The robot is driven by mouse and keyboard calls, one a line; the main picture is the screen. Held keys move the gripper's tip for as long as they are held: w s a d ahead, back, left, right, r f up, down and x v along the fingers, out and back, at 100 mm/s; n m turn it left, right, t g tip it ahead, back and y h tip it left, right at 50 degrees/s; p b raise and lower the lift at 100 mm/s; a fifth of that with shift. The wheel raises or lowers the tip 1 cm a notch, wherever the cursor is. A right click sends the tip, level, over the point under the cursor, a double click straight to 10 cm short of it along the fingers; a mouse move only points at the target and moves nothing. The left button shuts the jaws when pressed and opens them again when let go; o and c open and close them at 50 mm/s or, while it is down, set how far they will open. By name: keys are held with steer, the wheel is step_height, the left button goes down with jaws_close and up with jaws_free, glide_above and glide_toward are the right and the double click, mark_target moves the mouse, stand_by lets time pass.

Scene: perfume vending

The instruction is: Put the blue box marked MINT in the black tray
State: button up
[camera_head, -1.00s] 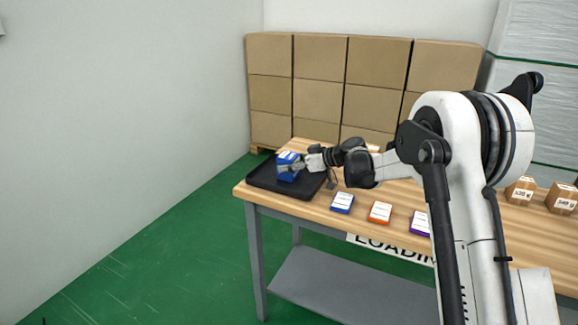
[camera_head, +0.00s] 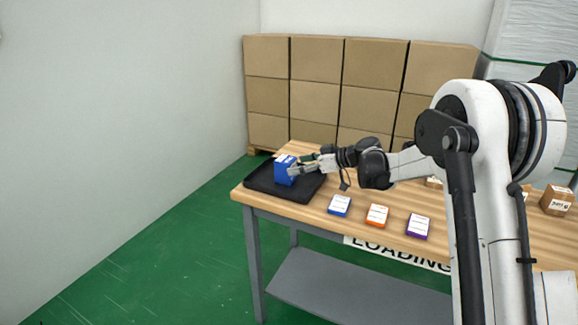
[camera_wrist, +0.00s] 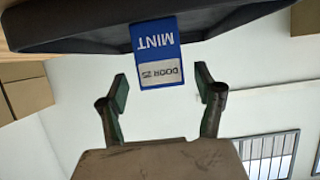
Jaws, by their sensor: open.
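The blue box marked MINT (camera_head: 285,170) stands in the black tray (camera_head: 262,184) at the left end of the wooden table. In the wrist view the box (camera_wrist: 156,48) shows its MINT label upside down, with the tray (camera_wrist: 80,32) beside it. My gripper (camera_head: 303,165) is just right of the box in the head view. In the wrist view my gripper (camera_wrist: 160,88) is open, its fingers apart on either side of the box's near end. Whether a finger touches the box I cannot tell.
Flat blue (camera_head: 339,205), orange (camera_head: 377,215) and purple (camera_head: 418,226) boxes lie along the table's front edge. Small brown cartons (camera_head: 557,200) stand at the right. Large cardboard boxes (camera_head: 320,90) are stacked behind the table.

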steer(key=v, duration=0.6)
steer(key=shift+s+d+r+p, duration=0.2)
steer(key=shift+d+p, duration=0.05)
steer(key=shift+p, duration=0.15)
steer(key=s+d+r+m+h, duration=0.2)
steer(key=s+r+m+h, duration=0.15)
steer(key=s, duration=0.65)
steer(key=s+d+r+m+h, duration=0.25)
steer(key=s+r, duration=0.25)
steer(key=s, duration=0.6)
steer(key=s+d+f+m+h, duration=0.2)
steer(key=s+d, duration=0.1)
steer(key=s, duration=0.5)
steer(key=s+d+f+m+t+h, duration=0.1)
steer(key=s+d+m+h, duration=0.1)
steer(key=s, duration=0.7)
steer(key=s+d+f+m+h, duration=0.2)
steer(key=s+d, duration=0.3)
steer(key=s, duration=0.3)
steer(key=shift+s+f+m+t+h, duration=0.3)
steer(key=shift+f+m+t, duration=0.1)
steer(key=shift+m, duration=0.3)
steer(key=shift+r, duration=0.1)
step_height(320, 180, up, 6)
steer(key=p, duration=0.6)
